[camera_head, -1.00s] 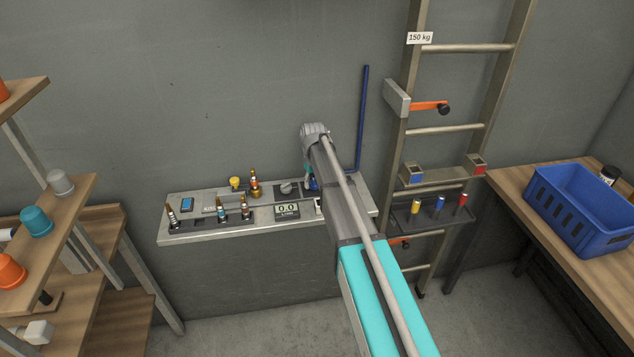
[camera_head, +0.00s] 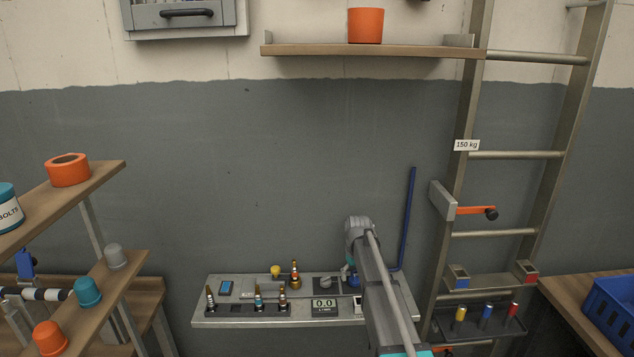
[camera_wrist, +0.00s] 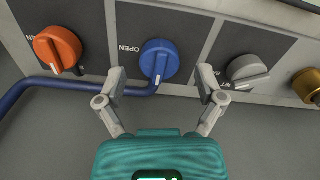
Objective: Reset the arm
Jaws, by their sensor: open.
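My gripper (camera_wrist: 160,98) is open and empty in the wrist view. Its two fingers stand apart below a blue knob (camera_wrist: 159,60) beside an "OPEN" label. The knob lies between and beyond the fingertips, and I cannot tell whether either finger touches the panel. In the head view my arm (camera_head: 373,285) reaches out to the bench panel (camera_head: 230,320) and hides its right part.
An orange knob (camera_wrist: 58,49), a grey knob (camera_wrist: 247,72) and a brass fitting (camera_wrist: 307,86) flank the blue knob. A blue pipe (camera_wrist: 60,83) runs along the panel. A ladder (camera_head: 498,155) stands right; shelves (camera_head: 75,200) stand left. A blue crate (camera_head: 612,312) is far right.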

